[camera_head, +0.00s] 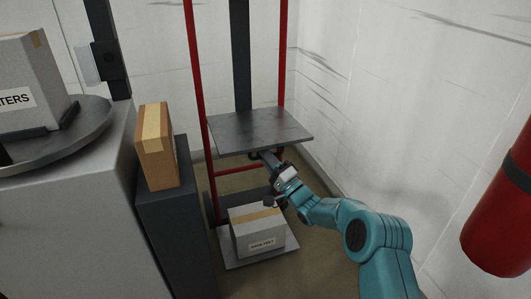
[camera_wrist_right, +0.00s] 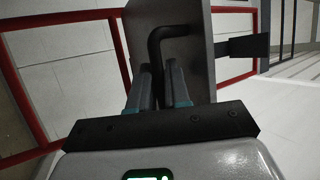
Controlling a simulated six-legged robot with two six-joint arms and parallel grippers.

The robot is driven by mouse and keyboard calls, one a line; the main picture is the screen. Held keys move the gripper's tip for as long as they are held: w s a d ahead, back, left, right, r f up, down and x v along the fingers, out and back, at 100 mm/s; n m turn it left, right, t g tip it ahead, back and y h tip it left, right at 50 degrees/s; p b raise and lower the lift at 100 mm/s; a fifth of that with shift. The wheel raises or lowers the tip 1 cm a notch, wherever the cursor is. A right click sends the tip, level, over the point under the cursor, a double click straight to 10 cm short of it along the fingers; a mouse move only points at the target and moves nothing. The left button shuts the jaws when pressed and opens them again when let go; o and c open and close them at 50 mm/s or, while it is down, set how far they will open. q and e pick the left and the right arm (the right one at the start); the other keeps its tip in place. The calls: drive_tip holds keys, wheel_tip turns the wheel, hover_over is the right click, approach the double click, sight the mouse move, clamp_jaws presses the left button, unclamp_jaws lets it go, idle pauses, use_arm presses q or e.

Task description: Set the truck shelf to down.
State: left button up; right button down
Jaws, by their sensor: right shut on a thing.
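The truck shelf (camera_head: 258,131) is a flat grey metal plate, standing out level from the red-framed hand truck (camera_head: 197,75). My right gripper (camera_head: 268,160) is just under the shelf's front edge. In the right wrist view the shelf (camera_wrist_right: 200,45) is close ahead, and my right gripper (camera_wrist_right: 160,85) is shut on a dark bent handle (camera_wrist_right: 168,34) at the shelf. The handle's lower end is hidden between the fingers. My left gripper is not in view.
A grey box (camera_head: 258,232) sits on the truck's bottom plate (camera_head: 262,258), below the shelf. A brown box (camera_head: 156,150) stands on a dark pedestal at left. A labelled box (camera_head: 30,80) rests on a round turntable (camera_head: 85,125). A red cylinder (camera_head: 500,220) is at right, near the white wall.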

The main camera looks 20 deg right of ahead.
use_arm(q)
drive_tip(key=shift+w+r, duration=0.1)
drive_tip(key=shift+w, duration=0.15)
use_arm(e)
drive_tip(key=shift+w+d+f+n+t, duration=0.15)
drive_tip(key=shift+f+n+t, duration=0.15)
drive_tip(key=shift+f, duration=0.35)
drive_tip(key=c, duration=1.2)
unclamp_jaws()
drive_tip(key=shift+f, duration=0.2)
drive_tip(key=shift+o, duration=0.2)
drive_tip(key=shift+r, duration=0.15)
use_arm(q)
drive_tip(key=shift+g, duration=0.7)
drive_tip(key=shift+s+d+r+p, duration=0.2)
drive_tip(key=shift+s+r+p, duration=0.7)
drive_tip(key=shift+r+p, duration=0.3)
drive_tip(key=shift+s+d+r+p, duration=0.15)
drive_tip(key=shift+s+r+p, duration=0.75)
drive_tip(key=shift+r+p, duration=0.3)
use_arm(e)
drive_tip(key=v, duration=1.6)
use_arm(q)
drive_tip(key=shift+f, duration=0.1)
